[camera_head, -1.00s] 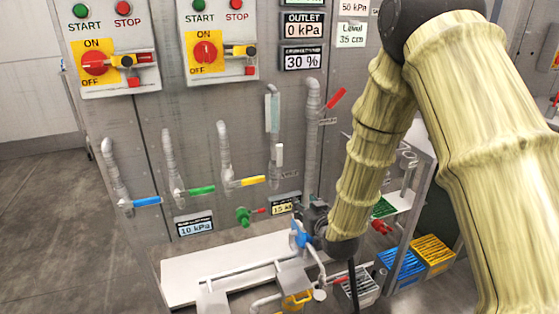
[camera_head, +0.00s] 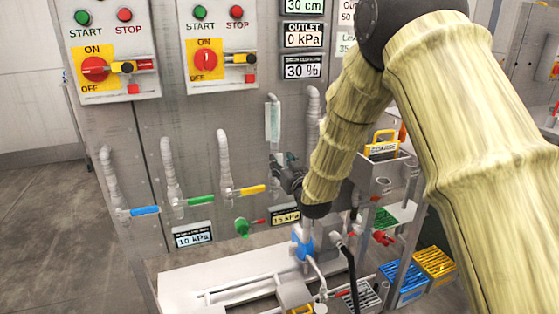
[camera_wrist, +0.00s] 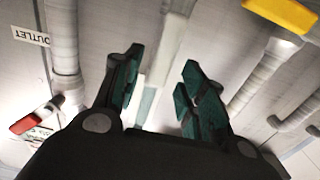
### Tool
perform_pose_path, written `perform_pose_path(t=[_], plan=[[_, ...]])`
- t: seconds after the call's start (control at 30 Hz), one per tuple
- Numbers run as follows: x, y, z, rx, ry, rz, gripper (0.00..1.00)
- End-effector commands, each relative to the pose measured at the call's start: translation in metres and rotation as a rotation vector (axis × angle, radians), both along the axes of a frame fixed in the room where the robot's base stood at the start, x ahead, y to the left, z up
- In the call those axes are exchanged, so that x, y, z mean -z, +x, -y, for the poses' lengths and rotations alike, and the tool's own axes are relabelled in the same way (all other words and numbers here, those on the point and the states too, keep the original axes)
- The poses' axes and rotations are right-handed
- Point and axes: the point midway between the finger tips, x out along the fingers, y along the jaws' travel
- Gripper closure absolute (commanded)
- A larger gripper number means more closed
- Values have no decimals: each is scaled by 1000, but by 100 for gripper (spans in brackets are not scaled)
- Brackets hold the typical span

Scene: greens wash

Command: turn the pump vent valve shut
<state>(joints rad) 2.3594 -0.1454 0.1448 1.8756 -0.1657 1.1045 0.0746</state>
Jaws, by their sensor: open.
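No valve carries a legible pump vent label, so I cannot tell which one it is. A green round knob (camera_head: 242,227) sits low on the panel, left of my gripper. A blue fitting (camera_head: 302,243) is below my wrist, partly hidden. My gripper (camera_head: 281,161) is in front of the panel, beside a slim pale sight tube (camera_head: 272,120). In the wrist view my gripper (camera_wrist: 160,88) is open and empty, with the pale tube (camera_wrist: 163,60) behind the gap between its fingers. A red lever (camera_wrist: 36,118) lies left of the fingers.
Blue (camera_head: 145,211), green (camera_head: 200,190) and yellow (camera_head: 248,190) levers are on pipes to the left. The yellow lever shows in the wrist view (camera_wrist: 283,14). Blue (camera_head: 404,285) and yellow (camera_head: 436,263) crates stand at lower right. The floor at left is clear.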

Motion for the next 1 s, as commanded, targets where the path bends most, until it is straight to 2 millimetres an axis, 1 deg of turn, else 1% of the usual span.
perform_pose_path(t=[0.1, 0.23, 0.4, 0.63, 0.77, 0.8, 0.87, 1.0], plan=[[1, 14, -5, 0, 0, -1, 59], [1, 23, -8, 0, 0, -1, 59], [0, 28, -10, 0, 0, -1, 59], [0, 28, -10, 0, 0, -1, 59], [0, 28, -10, 0, 0, -1, 83], [0, 28, -10, 0, 0, -1, 90], [0, 28, -10, 0, 0, -1, 100], [0, 28, -10, 0, 0, -1, 100]])
